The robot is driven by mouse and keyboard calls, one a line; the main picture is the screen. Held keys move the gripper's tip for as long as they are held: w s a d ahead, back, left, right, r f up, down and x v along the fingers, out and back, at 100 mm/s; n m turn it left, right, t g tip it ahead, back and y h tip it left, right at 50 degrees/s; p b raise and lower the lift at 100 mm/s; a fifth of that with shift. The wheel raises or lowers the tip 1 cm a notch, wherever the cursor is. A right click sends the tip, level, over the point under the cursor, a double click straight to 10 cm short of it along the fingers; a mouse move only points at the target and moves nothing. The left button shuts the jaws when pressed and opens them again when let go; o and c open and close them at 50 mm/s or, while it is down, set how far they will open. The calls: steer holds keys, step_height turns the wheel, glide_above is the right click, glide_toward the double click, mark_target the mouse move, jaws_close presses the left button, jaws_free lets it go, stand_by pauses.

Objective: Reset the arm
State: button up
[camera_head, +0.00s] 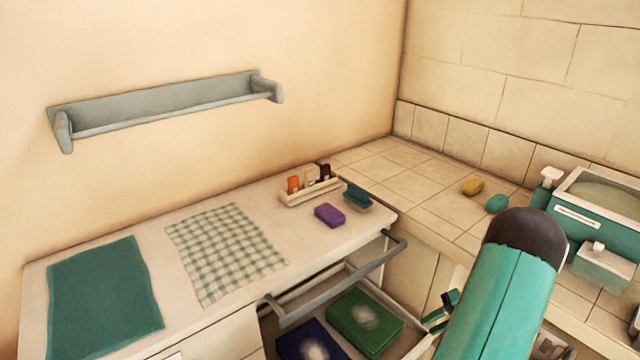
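My arm shows at the lower right as a teal link with a dark rounded cap, in front of the counter and the drawer's right side. Small dark and pale parts that look like my gripper (441,313) show just left of this link, beside the open drawer (372,267). The link hides most of them, so I cannot tell whether the fingers are open or shut. I see nothing held.
The drawer stands out with a green box (364,322) and a dark blue box (311,343) inside. The cabinet top bears a teal cloth (104,297), a checked cloth (226,252), a purple block (329,215) and a bottle tray (311,193). A basin (590,222) stands right.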

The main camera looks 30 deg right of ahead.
steer(key=w+a+r+n+g+h, duration=0.2)
steer(key=w+a+r, duration=0.3)
steer(key=a+r, duration=0.55)
steer(key=w+a+r+n+g+h, duration=0.25)
steer(key=w+a+r, duration=0.35)
steer(key=a+r, duration=0.45)
steer(key=s+a+r+n+t+h, duration=0.1)
steer(key=s+a+r, duration=0.2)
steer(key=a, duration=0.4)
steer(key=s+a+r+n+t+h, duration=0.1)
steer(key=s+a+r+n+t, duration=0.1)
steer(key=a, duration=0.4)
steer(key=s+a+r+n+t+h, duration=0.1)
steer(key=s+a+r, duration=0.3)
steer(key=a, duration=0.3)
steer(key=shift+a+r+t, duration=0.35)
steer(key=shift+r, duration=0.1)
steer(key=shift+n, duration=0.25)
